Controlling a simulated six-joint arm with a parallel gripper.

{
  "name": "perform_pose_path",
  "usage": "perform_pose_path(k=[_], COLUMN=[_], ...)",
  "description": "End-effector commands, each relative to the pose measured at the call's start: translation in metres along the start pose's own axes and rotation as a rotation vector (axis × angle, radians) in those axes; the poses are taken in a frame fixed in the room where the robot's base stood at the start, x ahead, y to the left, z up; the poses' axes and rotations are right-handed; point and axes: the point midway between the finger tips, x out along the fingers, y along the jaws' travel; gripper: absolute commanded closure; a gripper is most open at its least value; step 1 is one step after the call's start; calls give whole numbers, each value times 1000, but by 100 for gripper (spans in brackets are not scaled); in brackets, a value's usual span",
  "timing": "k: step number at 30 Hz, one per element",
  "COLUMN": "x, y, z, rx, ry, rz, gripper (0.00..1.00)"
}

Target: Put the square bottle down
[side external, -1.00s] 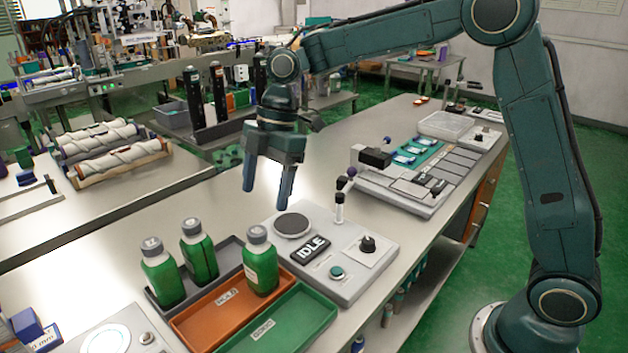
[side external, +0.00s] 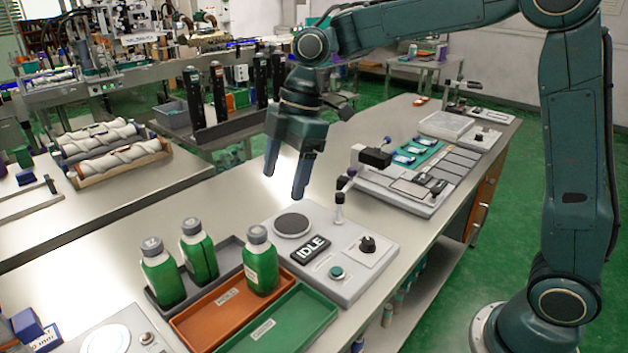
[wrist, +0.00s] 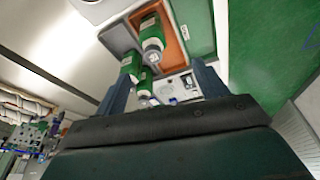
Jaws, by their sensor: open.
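Three green bottles with grey caps stand upright. One bottle (side external: 261,264), with a pale label and a boxy body, stands at the far end of the orange tray (side external: 205,320). Two others, the left bottle (side external: 162,278) and the middle bottle (side external: 199,254), stand in the dark grey tray (side external: 228,262). I cannot tell for sure which is the square one. My gripper (side external: 284,182) is open and empty, pointing down above the bench, beyond the trays and apart from every bottle. The wrist view shows bottles (wrist: 152,35) beyond the fingers.
A grey console (side external: 348,268) with a round pad (side external: 292,225) and an IDLE display (side external: 310,249) stands right of the trays. An empty green tray (side external: 290,322) lies in front of the orange one. Dark posts (side external: 219,93) stand behind my gripper.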

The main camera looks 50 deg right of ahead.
Motion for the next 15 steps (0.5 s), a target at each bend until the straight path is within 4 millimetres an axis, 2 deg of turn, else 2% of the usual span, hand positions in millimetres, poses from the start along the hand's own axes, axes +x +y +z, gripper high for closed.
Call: perform_pose_path(k=[1,6,15], x=[-10,-35,-64], y=[-9,-36,-90], z=[4,19,52], rx=[46,222,532], ry=[-1,-2,16], rz=[22,91,214], gripper=[28,28,28])
